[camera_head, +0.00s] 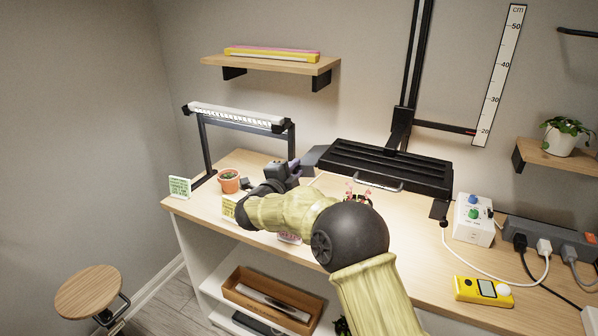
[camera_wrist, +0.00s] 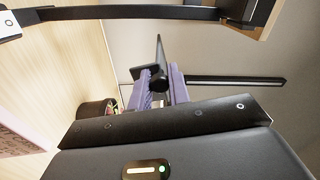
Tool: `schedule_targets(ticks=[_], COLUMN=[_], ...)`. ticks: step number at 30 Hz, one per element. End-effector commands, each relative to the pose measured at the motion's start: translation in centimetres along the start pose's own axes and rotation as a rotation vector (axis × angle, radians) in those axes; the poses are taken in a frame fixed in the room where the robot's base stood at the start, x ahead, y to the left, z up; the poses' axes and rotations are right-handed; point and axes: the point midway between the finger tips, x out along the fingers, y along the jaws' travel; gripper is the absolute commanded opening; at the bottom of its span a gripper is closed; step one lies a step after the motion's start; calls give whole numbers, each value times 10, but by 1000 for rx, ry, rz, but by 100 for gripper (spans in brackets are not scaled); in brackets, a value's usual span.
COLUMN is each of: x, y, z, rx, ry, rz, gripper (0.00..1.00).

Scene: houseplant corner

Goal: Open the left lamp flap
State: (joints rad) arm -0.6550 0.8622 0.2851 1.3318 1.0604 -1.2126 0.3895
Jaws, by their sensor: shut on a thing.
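The black lamp (camera_head: 385,166) hangs low over the middle of the bench on a dark post, with a light handle bar along its front. Its left flap (camera_head: 310,157) is a grey plate sticking out from the lamp's left end. My gripper (camera_head: 292,168) is beside that flap, left of the lamp. In the wrist view my gripper's purple fingers (camera_wrist: 162,92) are shut on a dark rounded part of the left flap (camera_wrist: 158,78), and a thin plate seen nearly edge-on rises from it. My arm hides part of the bench below.
A terracotta pot (camera_head: 228,181) and a small card (camera_head: 180,187) stand to the left, under a white tube light (camera_head: 236,117) on a black frame. A white control box (camera_head: 473,220), power strip (camera_head: 550,240) and yellow meter (camera_head: 483,291) lie right. Cables cross the bench there.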

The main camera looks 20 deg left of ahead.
Motion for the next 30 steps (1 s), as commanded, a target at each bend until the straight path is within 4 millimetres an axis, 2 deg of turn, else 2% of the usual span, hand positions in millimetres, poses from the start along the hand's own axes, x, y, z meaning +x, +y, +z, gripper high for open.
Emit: schedule_targets(ticks=[6,7,9,20,26,30], x=[0,0,0,-3,-26,-53], y=[0,0,0,0,0,0], z=[0,0,-1,-1,0,0], rx=[-1,-1,-1,-1,-1,-2], ry=[1,1,1,1,-1,-2], rz=[1,1,1,0,-1,0], gripper=[0,24,37,37,37,37])
